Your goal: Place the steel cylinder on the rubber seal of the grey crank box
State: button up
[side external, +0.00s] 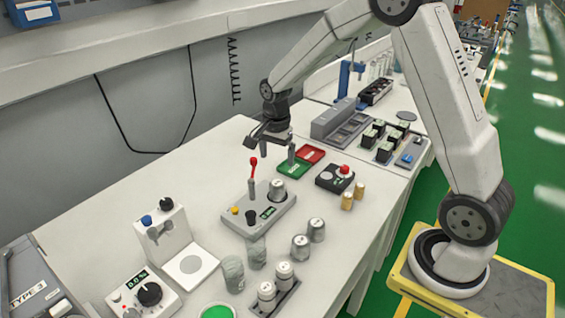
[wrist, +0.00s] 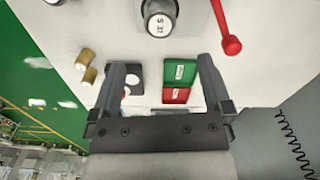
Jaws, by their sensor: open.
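The grey crank box (side external: 284,216) stands on the bench with an upright red-knobbed lever (side external: 253,165), a yellow button and a small display. A steel cylinder (side external: 277,190) with a pale, marked top stands upright on its right rear part. The wrist view shows this cylinder (wrist: 160,20) at the top edge, beside the red lever (wrist: 226,35). The rubber seal cannot be made out; the cylinder may cover it. My gripper (side external: 278,154) is open and empty, above and behind the box. Its spread fingers (wrist: 162,66) show in the wrist view, apart from the cylinder.
Green (side external: 294,168) and red (side external: 311,154) trays lie behind the box. A black box with a red button (side external: 334,179) and brass pieces (side external: 347,200) stand right. More steel cylinders (side external: 316,230) stand in front, some in a rack (side external: 287,297). The bench's left rear is clear.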

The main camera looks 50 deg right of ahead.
jog(key=shift+r, duration=0.3)
dwell(0.5)
jog(key=s+a+n+t, duration=0.1)
jog(key=s+a+n, duration=0.3)
jog(key=s+n, duration=0.4)
jog(key=s+a+n+t, duration=0.1)
jog(key=s+a+n, duration=0.3)
jog(key=s+n, duration=0.4)
jog(key=shift+a+t, duration=0.2)
jog(key=shift+t, duration=0.1)
